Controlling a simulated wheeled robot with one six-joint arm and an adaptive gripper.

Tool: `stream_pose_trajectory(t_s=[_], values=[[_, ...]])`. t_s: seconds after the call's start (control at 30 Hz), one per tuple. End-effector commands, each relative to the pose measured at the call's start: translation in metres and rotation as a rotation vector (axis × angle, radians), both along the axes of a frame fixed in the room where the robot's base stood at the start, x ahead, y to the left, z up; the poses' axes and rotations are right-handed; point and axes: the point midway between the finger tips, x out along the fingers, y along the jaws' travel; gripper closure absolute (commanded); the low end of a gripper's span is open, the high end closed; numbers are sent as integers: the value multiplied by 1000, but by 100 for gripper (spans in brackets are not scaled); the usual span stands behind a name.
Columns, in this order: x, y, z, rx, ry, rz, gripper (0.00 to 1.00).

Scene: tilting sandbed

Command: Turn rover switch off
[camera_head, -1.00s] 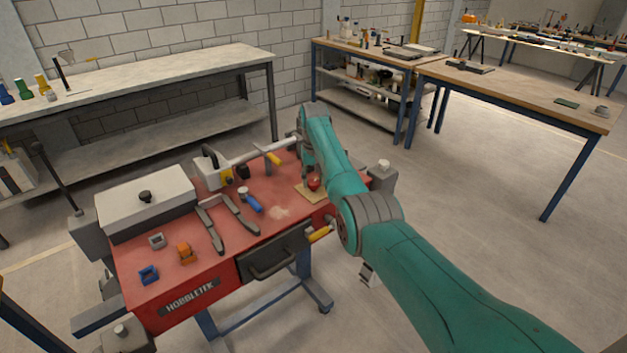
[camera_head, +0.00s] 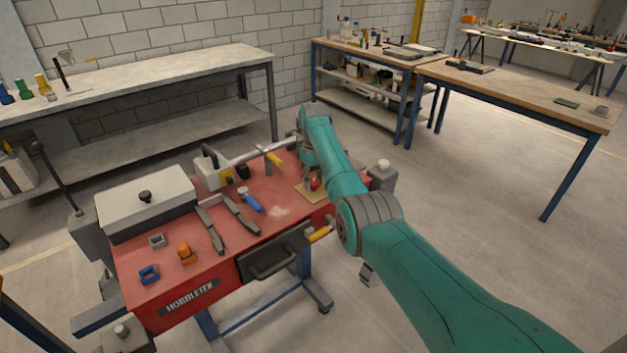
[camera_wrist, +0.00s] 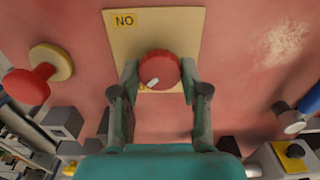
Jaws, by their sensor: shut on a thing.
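A red round knob (camera_wrist: 159,70) with a white pointer mark sits on a tan plate (camera_wrist: 183,25) on the red cart top. The pointer faces the lower left of the wrist view, near a small yellow mark. A yellow label (camera_wrist: 125,20) at the plate's corner reads "NO" in this view, possibly "ON" upside down. My gripper (camera_wrist: 159,78) is shut on the knob, with one finger at each side. In the head view the plate (camera_head: 306,196) and knob (camera_head: 315,184) are partly hidden by my arm.
The red cart (camera_head: 215,285) also carries a grey lidded box (camera_head: 145,200), dark tongs (camera_head: 240,213), a blue-handled tool (camera_head: 253,204) and small blocks. The wrist view shows a red mushroom button (camera_wrist: 30,85) left of the plate. Workbenches stand behind; the floor at right is open.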

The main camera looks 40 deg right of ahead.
Motion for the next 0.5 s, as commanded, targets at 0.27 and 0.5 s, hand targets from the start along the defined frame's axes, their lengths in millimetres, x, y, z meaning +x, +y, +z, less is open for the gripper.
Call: stream_pose_trajectory(t_s=[0.27,0.5], values=[[0,0,-1,0,1,1,90],[0,0,0,0,1,0,30]])
